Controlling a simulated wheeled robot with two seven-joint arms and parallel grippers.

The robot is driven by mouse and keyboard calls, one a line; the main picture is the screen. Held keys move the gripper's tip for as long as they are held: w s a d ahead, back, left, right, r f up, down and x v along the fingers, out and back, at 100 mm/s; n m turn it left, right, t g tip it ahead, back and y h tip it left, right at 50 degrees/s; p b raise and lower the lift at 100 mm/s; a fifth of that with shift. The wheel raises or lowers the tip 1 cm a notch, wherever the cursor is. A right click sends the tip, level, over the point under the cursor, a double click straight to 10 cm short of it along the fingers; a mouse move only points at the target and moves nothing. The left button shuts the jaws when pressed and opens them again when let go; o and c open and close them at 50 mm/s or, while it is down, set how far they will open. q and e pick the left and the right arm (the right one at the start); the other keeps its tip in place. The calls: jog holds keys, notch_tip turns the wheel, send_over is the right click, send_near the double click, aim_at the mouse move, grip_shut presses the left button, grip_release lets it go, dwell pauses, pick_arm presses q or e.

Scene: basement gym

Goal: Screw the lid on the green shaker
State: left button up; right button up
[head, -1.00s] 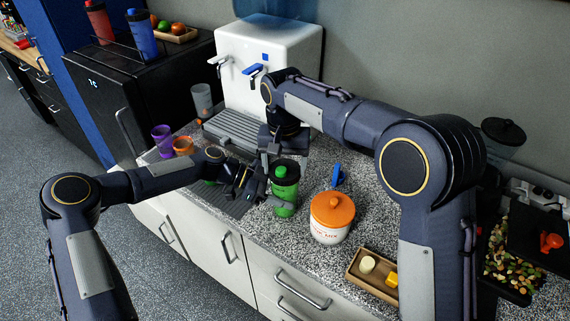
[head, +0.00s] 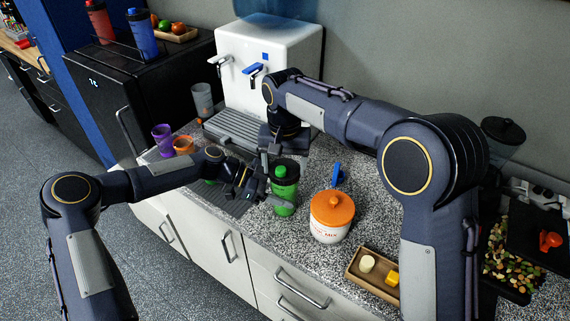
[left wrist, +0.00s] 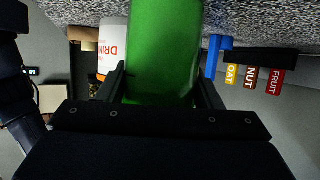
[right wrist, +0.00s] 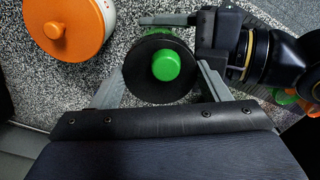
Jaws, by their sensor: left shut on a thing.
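The green shaker (head: 284,206) stands upright on the speckled counter, and its green body fills the middle of the left wrist view (left wrist: 165,50). A black lid (head: 286,177) with a green cap sits on its top; how tightly it is seated cannot be told. My left gripper (head: 262,192) is shut on the shaker's body from the left. My right gripper (head: 275,150) is over the lid. In the right wrist view its fingers are open on either side of the black lid (right wrist: 135,80), with narrow gaps showing.
An orange-lidded white jar (head: 331,228) stands just right of the shaker, with a blue object (head: 339,175) behind it. A wooden tray (head: 357,278) is at the front right. The water dispenser (head: 290,50) stands behind. Purple (head: 162,138) and orange cups (head: 183,145) are at the left.

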pick_arm(q)
jog(key=shift+d+r, duration=0.3)
jog(key=shift+r, duration=0.25)
pick_arm(e)
jog(key=shift+s+a+f, duration=0.45)
jog(key=shift+s+f, duration=0.05)
jog(key=shift+f, duration=0.2)
pick_arm(q)
jog(key=shift+w+f, duration=0.1)
pick_arm(e)
notch_tip(320, 180, up, 3)
jog(key=shift+w+a+r, duration=0.1)
jog(key=shift+r, duration=0.05)
pick_arm(q)
jog(key=shift+a, duration=0.1)
pick_arm(e)
jog(key=shift+r, duration=0.35)
pick_arm(q)
jog(key=shift+f, duration=0.1)
pick_arm(e)
jog(key=shift+w+d+r, duration=0.1)
jog(key=shift+d, duration=0.15)
jog(key=shift+d, duration=0.1)
jog(key=c, duration=1.4)
jog(key=shift+o, duration=0.2)
jog(key=shift+f, duration=0.6)
